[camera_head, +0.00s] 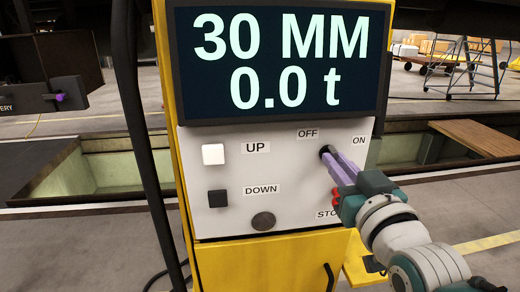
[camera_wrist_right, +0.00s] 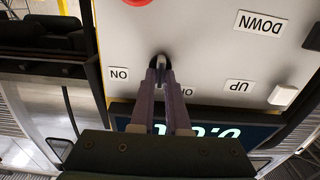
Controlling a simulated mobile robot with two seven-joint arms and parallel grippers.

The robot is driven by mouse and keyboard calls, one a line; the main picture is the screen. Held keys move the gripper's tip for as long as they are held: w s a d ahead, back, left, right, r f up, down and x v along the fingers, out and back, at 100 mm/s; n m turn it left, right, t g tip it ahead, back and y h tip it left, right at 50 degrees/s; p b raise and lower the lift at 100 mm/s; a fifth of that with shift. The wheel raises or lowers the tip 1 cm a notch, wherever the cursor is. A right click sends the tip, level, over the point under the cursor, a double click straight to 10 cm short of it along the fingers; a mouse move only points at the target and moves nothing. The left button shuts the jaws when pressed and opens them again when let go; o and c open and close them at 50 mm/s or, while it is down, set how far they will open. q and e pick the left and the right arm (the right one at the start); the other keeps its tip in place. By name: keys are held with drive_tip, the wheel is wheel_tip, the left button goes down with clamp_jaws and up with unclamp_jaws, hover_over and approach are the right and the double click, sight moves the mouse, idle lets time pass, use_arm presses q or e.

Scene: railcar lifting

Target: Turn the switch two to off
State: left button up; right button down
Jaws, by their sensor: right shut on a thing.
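A black rotary switch (camera_head: 326,151) sits on the white front of the control panel (camera_head: 290,220), between an OFF label at its upper left and an ON label at its right. My right gripper (camera_head: 334,160) reaches in from the lower right, its purple fingers shut on the switch knob. In the right wrist view, turned upside down, the fingers (camera_wrist_right: 162,72) close around the knob (camera_wrist_right: 160,60) and hide part of it. Which position the knob points to cannot be told. No number shows on the switch. My left gripper is not in view.
The panel has a white UP button (camera_head: 213,154), a black DOWN button (camera_head: 217,198) and a red button (camera_head: 336,195) near a STOP label. The screen (camera_head: 281,60) reads 30 MM and 0.0 t. A dark box with a purple piece (camera_head: 60,97) is at far left.

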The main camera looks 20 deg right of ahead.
drive_tip(key=c, duration=0.9)
unclamp_jaws()
drive_tip(key=shift+s, duration=0.1)
drive_tip(key=v, duration=0.9)
drive_tip(key=shift+s+b, duration=0.35)
drive_tip(key=shift+s, duration=0.05)
drive_tip(key=shift+a, duration=0.1)
